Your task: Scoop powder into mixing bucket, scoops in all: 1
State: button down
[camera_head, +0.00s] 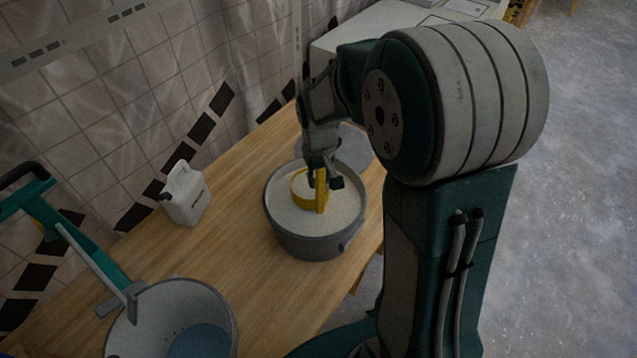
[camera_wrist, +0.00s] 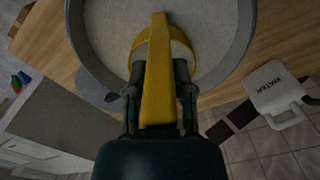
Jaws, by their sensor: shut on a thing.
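A grey bucket of pale powder (camera_head: 300,242) stands on the wooden table. My gripper (camera_head: 320,180) is above it, shut on the handle of a yellow scoop (camera_head: 302,186). The scoop's round head is at the powder surface or just over it; I cannot tell how deep it sits. In the wrist view the scoop (camera_wrist: 158,75) runs forward from between my fingers (camera_wrist: 158,95) over the powder, inside the bucket rim (camera_wrist: 78,45). A second, light bucket (camera_head: 225,300) with bluish contents stands at the lower left; I take it as the mixing bucket.
A white canister (camera_head: 186,194) stands on the table (camera_head: 225,235) near the tiled wall. A teal-handled tool (camera_head: 85,240) reaches over the light bucket. A grey round lid (camera_head: 350,146) lies behind the powder bucket. Bare table lies between the two buckets.

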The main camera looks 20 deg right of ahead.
notch_tip(320, 180, up, 12)
dwell(1.1)
jog(key=shift+f, duration=0.1)
dwell(0.4)
